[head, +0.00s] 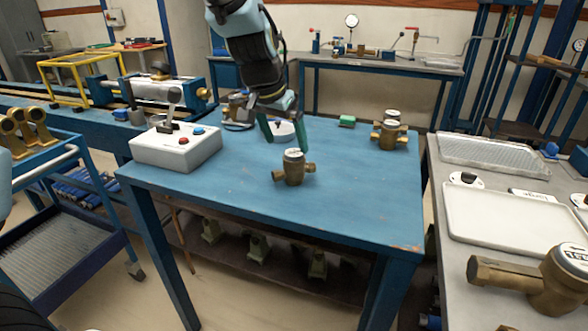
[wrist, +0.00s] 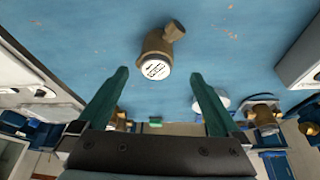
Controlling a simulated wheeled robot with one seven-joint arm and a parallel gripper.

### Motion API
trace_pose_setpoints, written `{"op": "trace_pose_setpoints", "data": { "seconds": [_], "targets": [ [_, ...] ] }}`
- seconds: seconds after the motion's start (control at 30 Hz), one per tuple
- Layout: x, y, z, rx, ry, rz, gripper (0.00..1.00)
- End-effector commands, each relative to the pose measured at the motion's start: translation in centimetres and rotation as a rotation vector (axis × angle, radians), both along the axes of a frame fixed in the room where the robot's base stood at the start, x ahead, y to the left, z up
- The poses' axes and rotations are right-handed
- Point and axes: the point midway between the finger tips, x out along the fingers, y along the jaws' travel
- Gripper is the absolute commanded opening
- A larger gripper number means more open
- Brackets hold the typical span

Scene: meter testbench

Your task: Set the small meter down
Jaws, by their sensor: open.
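The small meter (head: 293,168), a brass body with a white dial cap, stands upright on the blue table (head: 235,185) near its front middle. In the wrist view the small meter (wrist: 157,55) lies just beyond the fingertips, roughly centred between them, with its dial showing. My gripper (head: 284,141) is open and empty, just above and behind the meter.
A white box with red and blue buttons (head: 176,147) stands on the table's left. Two brass meters (head: 388,135) stand at the back right, and a green block (head: 347,120) at the back. A grey bench (head: 440,265) is on the right. The table's front right is clear.

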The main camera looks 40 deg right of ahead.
Motion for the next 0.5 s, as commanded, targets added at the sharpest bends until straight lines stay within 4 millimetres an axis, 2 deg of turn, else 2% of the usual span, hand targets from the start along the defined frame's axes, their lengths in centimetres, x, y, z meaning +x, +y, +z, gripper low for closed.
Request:
{"op": "trace_pose_setpoints", "data": {
  "seconds": [0.2, 0.5],
  "targets": [
    [0.4, -1.0, -3.0, 0.002, 0.003, 0.004, 1.0],
    [0.4, -1.8, -5.2, 0.005, 0.003, 0.004, 1.0]
  ]
}}
